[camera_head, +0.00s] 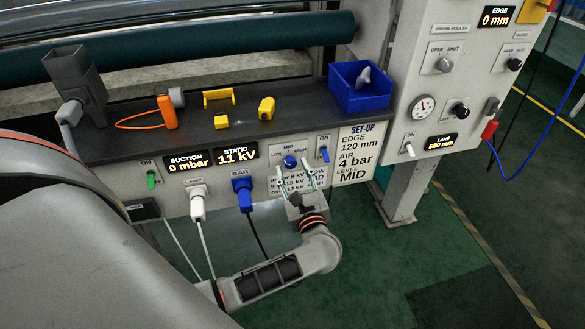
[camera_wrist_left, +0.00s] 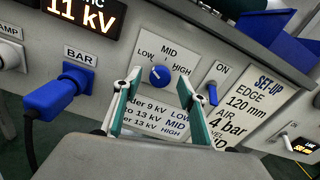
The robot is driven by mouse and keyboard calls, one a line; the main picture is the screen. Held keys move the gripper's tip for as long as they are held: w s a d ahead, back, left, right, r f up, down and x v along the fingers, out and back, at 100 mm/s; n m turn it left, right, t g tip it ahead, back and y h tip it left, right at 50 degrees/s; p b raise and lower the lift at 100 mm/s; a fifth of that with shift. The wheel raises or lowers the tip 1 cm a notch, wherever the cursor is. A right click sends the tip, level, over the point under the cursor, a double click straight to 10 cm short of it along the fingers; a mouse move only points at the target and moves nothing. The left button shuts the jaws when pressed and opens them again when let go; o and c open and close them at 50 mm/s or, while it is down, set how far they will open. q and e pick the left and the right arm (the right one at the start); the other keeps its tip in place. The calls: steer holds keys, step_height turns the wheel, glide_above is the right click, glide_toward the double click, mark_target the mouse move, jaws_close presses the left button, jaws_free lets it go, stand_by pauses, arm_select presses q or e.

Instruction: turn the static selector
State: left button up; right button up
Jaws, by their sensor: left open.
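The static selector is a round blue knob (camera_head: 290,161) on the front panel, under the word MID with LOW to its left and HIGH to its right. In the left wrist view the knob (camera_wrist_left: 160,77) shows a small pale mark, but I cannot tell for certain which label it points at. My left gripper (camera_head: 295,177) is open, with one finger on each side of the knob. In the wrist view its fingertips (camera_wrist_left: 160,82) appear apart from the knob. The STATIC display (camera_head: 236,154) reads 11 kV. My right gripper is not in view.
A blue BAR plug (camera_head: 242,190) and a white LAMP plug (camera_head: 197,202) with hanging cables are left of the selector. A blue ON switch (camera_head: 324,152) and SET-UP card (camera_head: 355,155) sit right. A blue bin (camera_head: 358,92) and yellow parts stand on the shelf above.

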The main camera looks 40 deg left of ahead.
arm_select(q)
steer(key=shift+w+a, duration=0.35)
steer(key=shift+a, duration=0.1)
steer(key=c, duration=1.1)
